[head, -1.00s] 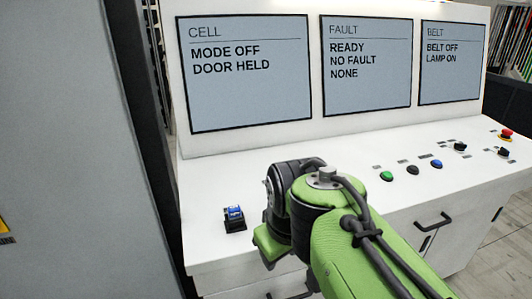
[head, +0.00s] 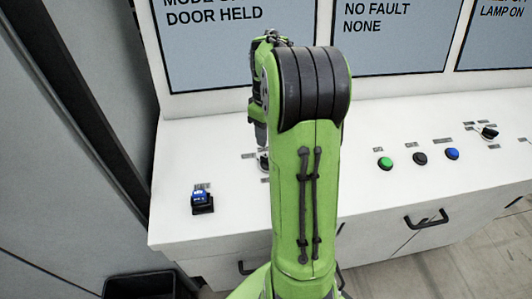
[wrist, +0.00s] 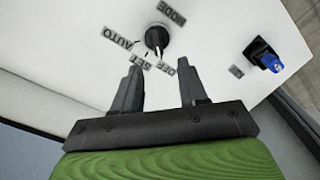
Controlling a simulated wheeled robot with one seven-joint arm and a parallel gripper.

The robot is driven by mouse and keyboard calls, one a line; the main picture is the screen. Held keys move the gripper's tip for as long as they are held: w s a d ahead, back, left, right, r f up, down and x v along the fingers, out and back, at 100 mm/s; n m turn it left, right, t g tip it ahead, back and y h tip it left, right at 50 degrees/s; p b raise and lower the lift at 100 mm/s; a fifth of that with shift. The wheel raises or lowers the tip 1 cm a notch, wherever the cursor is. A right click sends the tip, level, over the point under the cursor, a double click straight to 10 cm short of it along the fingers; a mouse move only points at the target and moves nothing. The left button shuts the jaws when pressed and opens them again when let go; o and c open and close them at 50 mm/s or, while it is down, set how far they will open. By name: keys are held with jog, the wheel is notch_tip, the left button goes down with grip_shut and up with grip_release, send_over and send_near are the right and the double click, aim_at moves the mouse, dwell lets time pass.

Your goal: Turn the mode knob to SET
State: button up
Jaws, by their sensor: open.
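The mode knob (wrist: 157,37) is a black round knob on the white console top, among MODE, AUTO, SET and OFF labels. The SET label (wrist: 141,61) and the OFF label (wrist: 168,66) lie on its near side in the wrist view. Its pointer is small, but seems to face OFF. My gripper (wrist: 160,72) is open and empty, with its fingertips short of the knob in the picture and apart from each other. In the head view the knob (head: 263,161) is mostly hidden by my arm, and my gripper (head: 260,135) shows just above it.
A blue-topped switch (head: 202,202) stands left of the knob; it also shows in the wrist view (wrist: 266,57). Green (head: 385,163), black (head: 420,158) and blue (head: 452,153) buttons sit to the right. Screens (head: 392,40) rise behind. A grey cabinet (head: 50,130) stands at left.

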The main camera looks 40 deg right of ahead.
jog(key=f, duration=1)
jog(key=shift+d, duration=0.25)
jog(key=shift+w+d, duration=0.1)
grip_shut()
